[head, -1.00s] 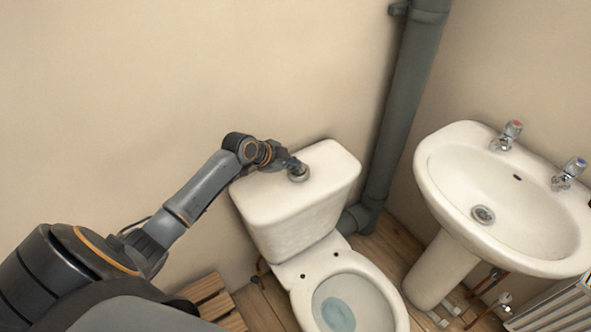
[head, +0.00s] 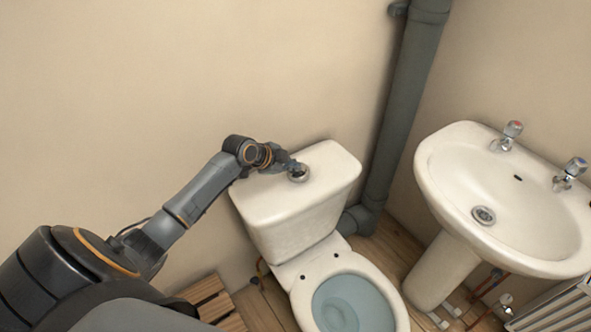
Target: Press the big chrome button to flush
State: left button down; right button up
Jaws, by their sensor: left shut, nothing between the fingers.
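The round chrome button (head: 298,176) sits on top of the white toilet cistern (head: 318,215), a little left of the lid's middle. My left gripper (head: 296,166) is shut and empty, with its fingertips at the button from behind and left. The fingertips appear to touch the button and hide part of it. The toilet bowl (head: 352,302) below is open, and the water in it covers a wide area. My right gripper is not in view.
A grey soil pipe (head: 403,110) runs up the wall right of the cistern. A white basin (head: 515,200) with two taps stands at the right. A wooden slatted piece (head: 212,302) lies on the floor left of the toilet. The wall behind is bare.

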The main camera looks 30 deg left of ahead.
aim_at(293, 173)
pick_arm(q)
jog(key=shift+r+p, duration=0.7)
jog(key=shift+r, duration=0.15)
notch_tip(293, 173, up, 5)
jog(key=p, duration=0.4)
jog(key=shift+r, duration=0.1)
dwell(0.5)
